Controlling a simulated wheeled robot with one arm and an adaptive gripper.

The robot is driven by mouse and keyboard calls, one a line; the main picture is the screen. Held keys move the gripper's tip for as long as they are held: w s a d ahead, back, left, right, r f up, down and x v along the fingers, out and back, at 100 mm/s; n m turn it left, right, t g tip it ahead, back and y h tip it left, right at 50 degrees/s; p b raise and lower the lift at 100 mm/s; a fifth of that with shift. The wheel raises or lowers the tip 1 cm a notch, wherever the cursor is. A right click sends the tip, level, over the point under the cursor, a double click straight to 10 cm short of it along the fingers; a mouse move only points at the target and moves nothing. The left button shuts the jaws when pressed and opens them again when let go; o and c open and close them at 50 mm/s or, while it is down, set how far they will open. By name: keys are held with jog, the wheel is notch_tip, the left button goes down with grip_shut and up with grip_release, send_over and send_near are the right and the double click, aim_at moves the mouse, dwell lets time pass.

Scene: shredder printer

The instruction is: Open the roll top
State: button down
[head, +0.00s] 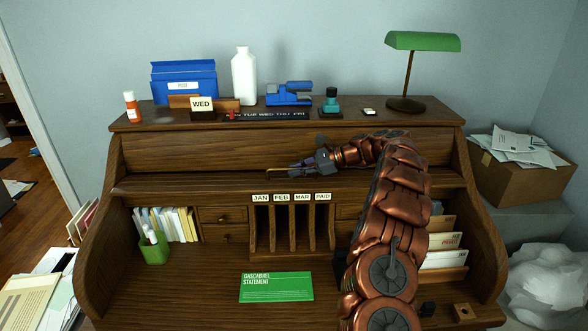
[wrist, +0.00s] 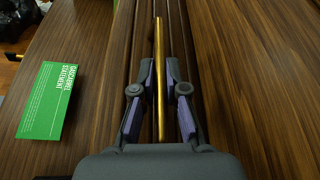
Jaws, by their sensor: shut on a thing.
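The wooden roll-top desk (head: 115,215) fills the middle of the head view. Its roll top (head: 200,182) sits high, with its lower edge across the desk above the pigeonholes, and the desk interior shows below. A thin brass handle (head: 278,172) runs along that edge. My gripper (head: 300,167) is at the middle of the edge, reached from the right. In the wrist view, the brass handle (wrist: 159,40) runs lengthwise between the fingers of my gripper (wrist: 160,68), which are closed on it. Slats show beside the handle.
A green statement (head: 276,287) lies on the writing surface. A cardboard box (head: 520,180) stands right. My arm covers the right pigeonholes.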

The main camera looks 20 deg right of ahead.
jog(key=shift+f, duration=0.15)
jog(key=c, duration=1.2)
grip_release()
notch_tip(320, 180, up, 5)
send_over(332, 180)
jog(key=shift+f, duration=0.2)
